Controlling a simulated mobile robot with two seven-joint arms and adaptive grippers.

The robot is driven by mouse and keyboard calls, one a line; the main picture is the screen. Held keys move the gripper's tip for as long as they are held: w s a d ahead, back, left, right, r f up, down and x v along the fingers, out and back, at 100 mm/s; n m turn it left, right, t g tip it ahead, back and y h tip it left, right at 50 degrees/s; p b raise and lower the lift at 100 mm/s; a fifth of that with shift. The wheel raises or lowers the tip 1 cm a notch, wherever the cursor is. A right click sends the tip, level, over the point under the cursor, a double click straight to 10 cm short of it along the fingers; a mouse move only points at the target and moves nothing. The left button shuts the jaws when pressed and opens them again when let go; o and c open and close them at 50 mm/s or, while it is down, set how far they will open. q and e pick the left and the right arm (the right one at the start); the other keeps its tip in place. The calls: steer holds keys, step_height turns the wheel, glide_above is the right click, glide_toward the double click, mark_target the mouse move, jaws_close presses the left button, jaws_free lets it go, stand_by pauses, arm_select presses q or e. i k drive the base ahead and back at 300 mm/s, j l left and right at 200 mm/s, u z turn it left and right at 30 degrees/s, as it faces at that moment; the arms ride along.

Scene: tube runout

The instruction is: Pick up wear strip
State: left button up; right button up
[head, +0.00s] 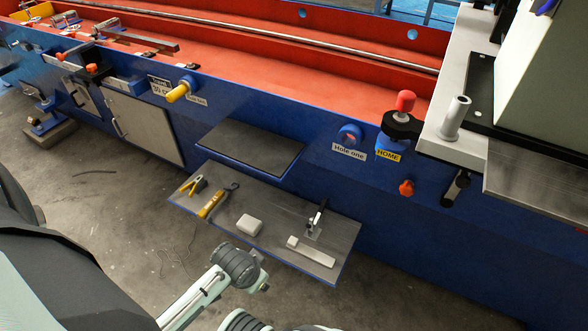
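A pale flat bar (311,251), which looks like the wear strip, lies on the lower grey shelf (265,225) near its right front. A small raised white piece sits at the bar's left end. A small metal clamp or stand with a dark upright lever (317,219) stands just behind the bar. Links of my own arm come in from the lower left and stop in front of the shelf, apart from the bar. I see no gripper fingers in the head view.
On the same shelf are a white block (249,225), a yellow-handled tool (212,204) and yellow-black pliers (194,186). A dark upper shelf (249,146) juts out behind. The blue machine wall carries a yellow knob (178,94) and a red-topped lever (405,101).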

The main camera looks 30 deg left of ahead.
mark_target(293, 244)
steer(key=u, duration=0.8)
steer(key=z, duration=0.1)
steer(key=k+j, duration=0.05)
